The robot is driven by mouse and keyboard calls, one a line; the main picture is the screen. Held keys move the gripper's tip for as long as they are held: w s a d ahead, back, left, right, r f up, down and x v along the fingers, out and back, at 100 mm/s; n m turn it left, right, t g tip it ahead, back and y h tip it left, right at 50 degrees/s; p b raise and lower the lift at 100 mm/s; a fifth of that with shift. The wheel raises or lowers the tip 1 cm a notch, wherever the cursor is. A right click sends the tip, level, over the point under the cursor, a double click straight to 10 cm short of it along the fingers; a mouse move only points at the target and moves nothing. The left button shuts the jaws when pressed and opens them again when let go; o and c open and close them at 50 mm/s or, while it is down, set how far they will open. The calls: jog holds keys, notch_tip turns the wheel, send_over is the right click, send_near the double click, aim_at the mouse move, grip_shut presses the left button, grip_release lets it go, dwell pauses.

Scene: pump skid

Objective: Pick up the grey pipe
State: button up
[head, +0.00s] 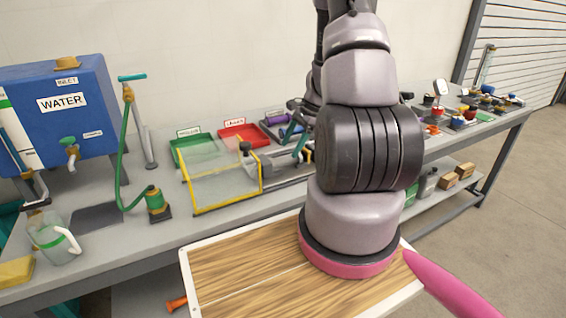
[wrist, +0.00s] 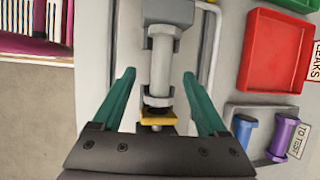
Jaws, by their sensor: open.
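In the wrist view, a light grey pipe (wrist: 161,75) runs from a grey block at the top down to a dark collar and a yellow piece (wrist: 158,116). My gripper (wrist: 158,75) has its two teal fingers open, one on each side of the pipe, with gaps between them and it. I cannot tell how far above the pipe the fingertips are. In the head view, my gripper's teal fingers (head: 297,136) show beside my arm, over the bench. My arm hides part of the pipe's surroundings there.
The red LEAKS tray (head: 245,135) and a green tray (head: 188,150) stand at the back of the bench. A TO TEST holder (wrist: 262,135) with blue and purple cylinders is right of the pipe. A clear yellow-edged panel (head: 225,185) stands nearby. A blue WATER tank (head: 60,120) is left.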

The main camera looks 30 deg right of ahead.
aim_at(286, 157)
jog(key=x, duration=0.6)
jog(key=shift+w+d, duration=0.15)
jog(key=shift+d, duration=0.1)
grip_shut()
